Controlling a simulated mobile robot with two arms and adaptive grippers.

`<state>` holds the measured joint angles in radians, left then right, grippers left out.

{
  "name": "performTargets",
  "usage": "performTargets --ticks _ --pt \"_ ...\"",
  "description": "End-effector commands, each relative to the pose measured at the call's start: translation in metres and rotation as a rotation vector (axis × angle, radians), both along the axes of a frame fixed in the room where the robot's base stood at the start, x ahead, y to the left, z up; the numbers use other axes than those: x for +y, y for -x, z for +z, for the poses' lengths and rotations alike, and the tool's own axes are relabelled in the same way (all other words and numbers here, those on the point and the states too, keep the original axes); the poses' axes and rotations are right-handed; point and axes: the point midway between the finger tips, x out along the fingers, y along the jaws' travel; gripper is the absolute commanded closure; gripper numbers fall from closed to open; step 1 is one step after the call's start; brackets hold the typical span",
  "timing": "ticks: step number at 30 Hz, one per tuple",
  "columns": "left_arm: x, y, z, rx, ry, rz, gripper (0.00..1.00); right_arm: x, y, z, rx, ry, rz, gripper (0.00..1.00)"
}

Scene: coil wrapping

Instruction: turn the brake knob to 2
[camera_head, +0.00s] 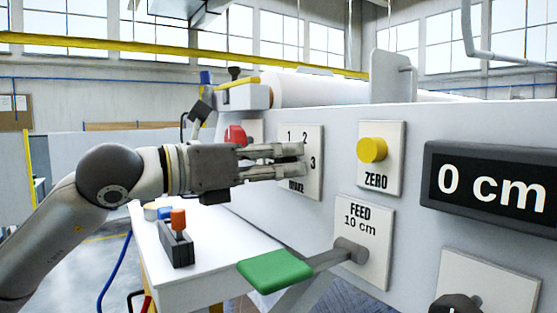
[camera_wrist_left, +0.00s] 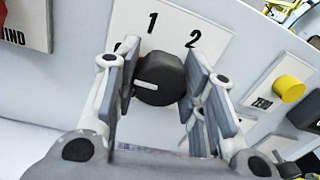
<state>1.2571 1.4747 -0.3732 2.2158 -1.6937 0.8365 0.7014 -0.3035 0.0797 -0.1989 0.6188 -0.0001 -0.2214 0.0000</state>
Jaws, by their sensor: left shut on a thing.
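The brake plate (camera_head: 314,184) is a white panel with the numbers 1, 2 and 3 and the word BRAKE, on the front of the grey machine. The black brake knob (camera_wrist_left: 158,80) shows in the left wrist view with a white pointer line that lies nearly level, its ends to left and right. My left gripper (camera_head: 302,161) reaches in from the left and is shut on the knob. In the left wrist view its fingers (camera_wrist_left: 158,85) stand on both sides of the knob. In the head view the fingers hide the knob. My right gripper is not in view.
To the right are a yellow ZERO button (camera_head: 372,150), a display reading 0 cm (camera_head: 494,188) and a FEED lever with a green handle (camera_head: 275,270). A red knob (camera_head: 235,135) is behind my gripper. A white table (camera_head: 215,265) holds small coloured items.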

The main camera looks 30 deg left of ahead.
Motion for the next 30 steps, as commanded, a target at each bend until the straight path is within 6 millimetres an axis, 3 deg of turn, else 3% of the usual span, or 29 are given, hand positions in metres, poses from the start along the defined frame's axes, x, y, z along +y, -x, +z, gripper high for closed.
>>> performTargets --ticks 14,30 --pt "0.0002 -0.0003 0.0001 -0.038 -0.091 0.001 0.86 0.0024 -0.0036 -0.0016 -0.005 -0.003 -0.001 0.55" --pt "-0.0010 0.0002 0.0015 -0.221 -0.530 0.001 0.86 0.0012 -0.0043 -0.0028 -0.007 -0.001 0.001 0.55"
